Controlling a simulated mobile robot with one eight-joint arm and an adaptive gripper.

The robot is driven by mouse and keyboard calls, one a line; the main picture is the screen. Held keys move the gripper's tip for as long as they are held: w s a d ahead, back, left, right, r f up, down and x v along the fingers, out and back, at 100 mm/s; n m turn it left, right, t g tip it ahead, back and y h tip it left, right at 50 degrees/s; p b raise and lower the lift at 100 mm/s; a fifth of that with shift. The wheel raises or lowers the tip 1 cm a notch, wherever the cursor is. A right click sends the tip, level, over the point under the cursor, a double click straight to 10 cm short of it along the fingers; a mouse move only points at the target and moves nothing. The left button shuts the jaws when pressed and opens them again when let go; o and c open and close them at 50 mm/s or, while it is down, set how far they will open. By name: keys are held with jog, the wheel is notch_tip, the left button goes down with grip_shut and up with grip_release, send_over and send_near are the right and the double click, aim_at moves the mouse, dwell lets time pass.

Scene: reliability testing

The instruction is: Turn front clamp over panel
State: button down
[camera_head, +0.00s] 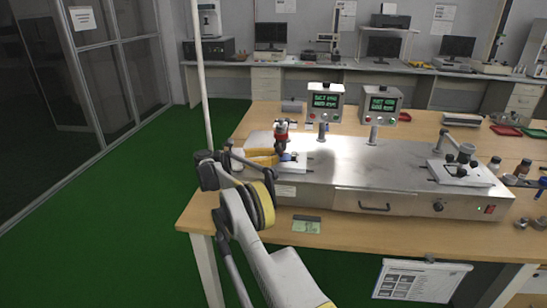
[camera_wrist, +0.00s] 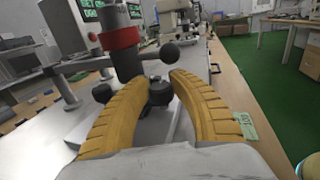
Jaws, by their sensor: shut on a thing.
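My gripper (camera_head: 277,156) is at the left fixture on the steel test bench, its yellow fingers reaching in from the left. In the wrist view the fingers (camera_wrist: 160,76) curve around a dark, knobbed part of the front clamp (camera_wrist: 160,95) and are shut on it. A dark post with a red collar (camera_wrist: 118,38) stands just beyond, with a black ball knob (camera_wrist: 169,53) near the fingertips.
A second fixture with a white plate (camera_head: 462,174) is at the right. Small jars (camera_head: 522,169) stand at the right end. The wooden table's front strip (camera_head: 350,232) is mostly clear.

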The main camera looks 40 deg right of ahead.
jog(key=c, duration=1.1)
grip_release()
jog(key=shift+n+t+h, duration=0.3)
jog(key=shift+t, duration=0.1)
